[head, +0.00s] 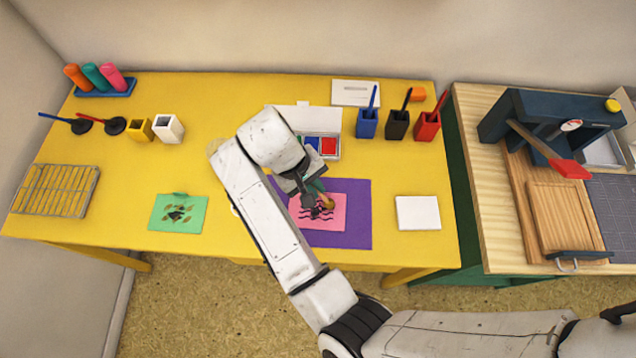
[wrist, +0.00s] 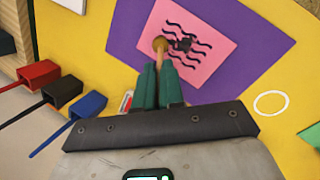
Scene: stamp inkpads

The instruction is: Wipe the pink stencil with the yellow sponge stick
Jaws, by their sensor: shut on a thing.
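The pink stencil (head: 338,203) lies on a purple mat (head: 357,232) at the front middle of the yellow table. It has black wavy lines and a dark smudge near its middle, clearer in the wrist view (wrist: 212,63). My gripper (head: 314,188) is over the stencil. Its green fingers (wrist: 160,78) are shut on the yellow sponge stick (wrist: 160,46), whose rounded tan tip points at the stencil beside the smudge. The tip also shows in the head view (head: 327,202). I cannot tell whether it touches the stencil. My arm hides part of the mat.
Blue (head: 367,123), black (head: 398,124) and red (head: 428,126) cups with sticks stand behind right. An open inkpad box (head: 325,146) is behind the mat. A green stencil (head: 165,222) lies left, a white pad (head: 418,213) right. Yellow (head: 140,130) and white cups stand back left.

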